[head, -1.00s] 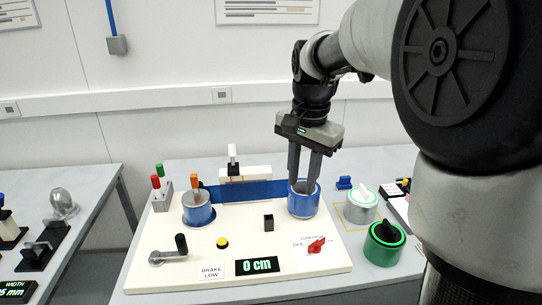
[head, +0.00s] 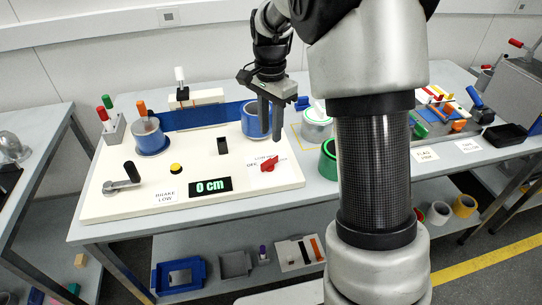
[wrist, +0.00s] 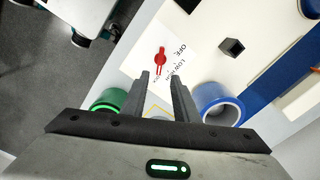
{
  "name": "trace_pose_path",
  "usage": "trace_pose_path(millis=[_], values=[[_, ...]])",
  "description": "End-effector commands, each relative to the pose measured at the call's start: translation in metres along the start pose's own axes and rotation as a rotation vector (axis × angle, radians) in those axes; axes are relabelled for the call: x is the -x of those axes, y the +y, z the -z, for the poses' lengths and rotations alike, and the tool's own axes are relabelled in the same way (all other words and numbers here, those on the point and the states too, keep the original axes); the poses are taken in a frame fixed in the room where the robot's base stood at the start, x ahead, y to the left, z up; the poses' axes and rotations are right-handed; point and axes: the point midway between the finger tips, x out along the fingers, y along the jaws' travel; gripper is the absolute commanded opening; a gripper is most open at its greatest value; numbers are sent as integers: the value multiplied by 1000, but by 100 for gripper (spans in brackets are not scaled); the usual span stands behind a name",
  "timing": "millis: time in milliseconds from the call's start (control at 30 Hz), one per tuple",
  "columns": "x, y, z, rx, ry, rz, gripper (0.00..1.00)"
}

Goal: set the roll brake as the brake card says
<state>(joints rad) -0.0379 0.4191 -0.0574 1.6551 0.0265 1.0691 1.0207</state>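The brake card (head: 166,196) reads "BRAKE LOW" and lies at the front of the white board. The red brake knob (head: 268,164) sits at the board's right front, with OFF and other labels around it. It also shows in the wrist view (wrist: 160,60); I cannot tell which label it points to. The blue roll (head: 252,122) stands behind it, partly hidden by my gripper. My gripper (head: 271,137) points down in front of the roll, above and behind the knob, apart from it. Its fingers are parted with nothing between them in the wrist view.
On the board are a display (head: 210,186) reading 0 cm, a yellow button (head: 175,169), a crank (head: 122,182) and a left spindle (head: 148,136) joined to the roll by blue web. A green-rimmed roll (wrist: 106,101) stands just right of the board.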

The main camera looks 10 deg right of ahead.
Motion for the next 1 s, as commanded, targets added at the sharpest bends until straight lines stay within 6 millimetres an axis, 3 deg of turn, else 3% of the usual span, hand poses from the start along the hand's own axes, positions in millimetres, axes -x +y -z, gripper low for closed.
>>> trace_pose_path(millis=[200, 400, 600, 900, 1000], values=[[-51, 1, 0, 0, -2, -3, 27], [-83, 0, 0, 1, -1, -1, 27], [-98, 0, 0, 1, 0, 0, 27], [-99, 0, 0, 1, 0, 1, 27], [-99, 0, 0, 1, 0, 1, 10]])
